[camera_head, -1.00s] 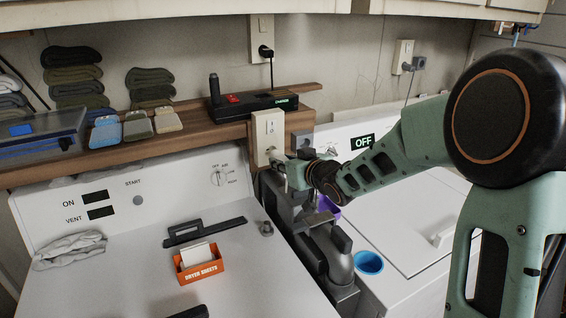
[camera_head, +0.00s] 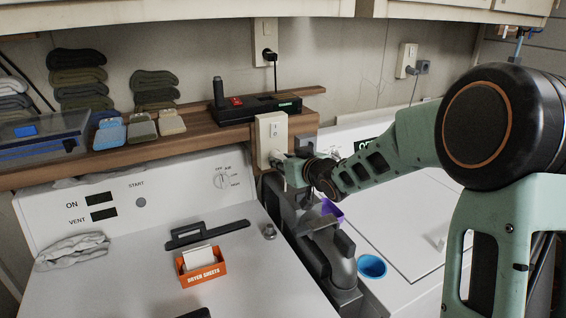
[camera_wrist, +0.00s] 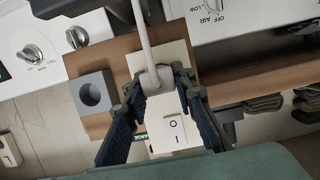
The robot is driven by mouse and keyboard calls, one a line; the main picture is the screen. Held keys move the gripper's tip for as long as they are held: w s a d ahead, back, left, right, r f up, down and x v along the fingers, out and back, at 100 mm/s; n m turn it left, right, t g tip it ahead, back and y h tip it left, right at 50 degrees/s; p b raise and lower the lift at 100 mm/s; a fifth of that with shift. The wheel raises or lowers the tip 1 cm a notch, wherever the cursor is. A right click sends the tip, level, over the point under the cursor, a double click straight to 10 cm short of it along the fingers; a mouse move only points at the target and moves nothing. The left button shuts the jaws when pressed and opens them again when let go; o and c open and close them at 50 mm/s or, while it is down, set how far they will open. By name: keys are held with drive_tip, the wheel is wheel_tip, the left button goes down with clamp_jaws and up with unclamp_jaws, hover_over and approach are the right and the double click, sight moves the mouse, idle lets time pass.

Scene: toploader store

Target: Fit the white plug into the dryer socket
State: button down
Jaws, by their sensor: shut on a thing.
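The white plug (camera_wrist: 157,79) with its white cable (camera_wrist: 141,30) is between my gripper's (camera_wrist: 160,92) two fingers in the wrist view. My gripper is shut on it. The plug sits over the face of the white dryer socket (camera_wrist: 166,131), which has a rocker switch; whether it is fully seated cannot be told. In the head view the socket (camera_head: 271,128) is on the front of the wooden shelf, and my gripper (camera_head: 281,166) is at its lower part. My arm hides the plug's contact there.
A grey block with a round hole (camera_wrist: 82,110) is beside the socket. A black device (camera_head: 255,108) lies on the shelf (camera_head: 190,139) above. An orange dryer-sheets box (camera_head: 204,271), a black handle and a grey cloth (camera_head: 70,250) lie on the dryer. A blue cup (camera_head: 371,267) stands right.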

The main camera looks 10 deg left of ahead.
drive_tip(key=shift+w+a, duration=0.4)
drive_tip(key=shift+w, duration=0.15)
drive_tip(key=c, duration=1.5)
unclamp_jaws()
drive_tip(key=shift+c, duration=0.2)
drive_tip(key=v, duration=1.2)
